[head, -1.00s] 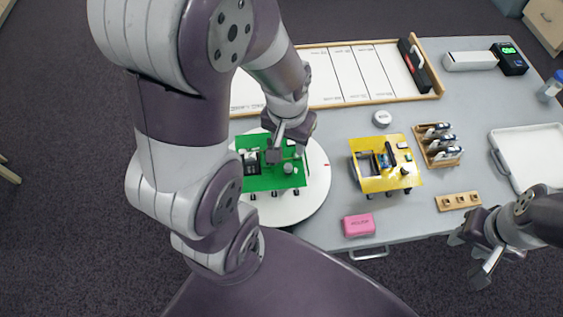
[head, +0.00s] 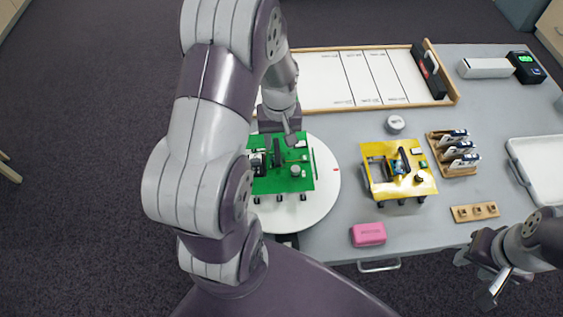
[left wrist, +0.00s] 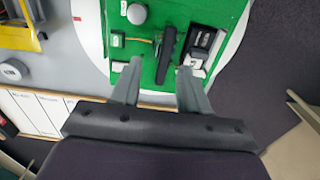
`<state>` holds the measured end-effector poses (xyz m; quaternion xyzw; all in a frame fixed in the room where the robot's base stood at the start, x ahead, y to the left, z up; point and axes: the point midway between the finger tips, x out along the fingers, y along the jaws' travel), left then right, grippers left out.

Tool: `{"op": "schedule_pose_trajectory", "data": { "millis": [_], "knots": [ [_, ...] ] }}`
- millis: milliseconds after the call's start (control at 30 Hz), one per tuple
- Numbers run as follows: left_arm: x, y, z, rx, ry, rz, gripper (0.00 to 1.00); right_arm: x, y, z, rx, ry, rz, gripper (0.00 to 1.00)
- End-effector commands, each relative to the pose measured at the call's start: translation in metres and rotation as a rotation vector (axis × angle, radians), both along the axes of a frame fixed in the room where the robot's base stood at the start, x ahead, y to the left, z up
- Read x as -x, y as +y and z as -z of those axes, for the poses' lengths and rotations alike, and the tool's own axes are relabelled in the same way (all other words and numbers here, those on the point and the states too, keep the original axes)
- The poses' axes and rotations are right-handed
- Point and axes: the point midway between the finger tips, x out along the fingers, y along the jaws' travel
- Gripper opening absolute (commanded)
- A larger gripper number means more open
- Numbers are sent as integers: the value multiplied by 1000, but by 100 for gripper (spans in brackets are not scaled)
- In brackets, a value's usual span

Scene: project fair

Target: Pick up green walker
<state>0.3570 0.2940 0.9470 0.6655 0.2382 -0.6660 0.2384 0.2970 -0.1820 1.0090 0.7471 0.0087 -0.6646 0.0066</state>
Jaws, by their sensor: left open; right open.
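The green walker (head: 284,182) is a green board with small black feet and parts on top, standing on a round white turntable (head: 327,185). My left arm hides part of its left side. In the left wrist view the green walker (left wrist: 198,12) lies ahead of the fingers, with a black upright bar (left wrist: 166,52) on its board. My left gripper (left wrist: 156,80) is open, with its fingertips over the near edge of the board and the bar between and just beyond them. Contact cannot be told. My right gripper (head: 476,278) is open and empty by the table's front edge.
A yellow walker (head: 398,178) stands right of the turntable, with a pink block (head: 368,234) in front. A wooden rack (head: 455,165), a small holed wooden block (head: 474,212) and a white tray (head: 543,165) are further right. A framed whiteboard (head: 330,85) lies behind.

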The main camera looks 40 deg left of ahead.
Motion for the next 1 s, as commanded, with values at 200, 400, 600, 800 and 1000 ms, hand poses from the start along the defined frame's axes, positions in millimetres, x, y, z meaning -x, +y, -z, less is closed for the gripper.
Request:
{"op": "schedule_pose_trajectory", "data": {
  "millis": [200,400,600,800,1000],
  "knots": [
    [5,4,38,1,3,0,45,0,0,-4,0,0,0,43],
    [5,4,46,0,0,1,45,0,0,-4,0,0,0,43],
    [5,4,45,0,0,1,6,0,0,-4,0,0,0,43],
    [4,4,44,-1,-1,1,0,0,0,-4,0,0,0,43],
    [4,4,42,0,-2,1,0,0,0,-4,0,0,0,43]
  ]
}}
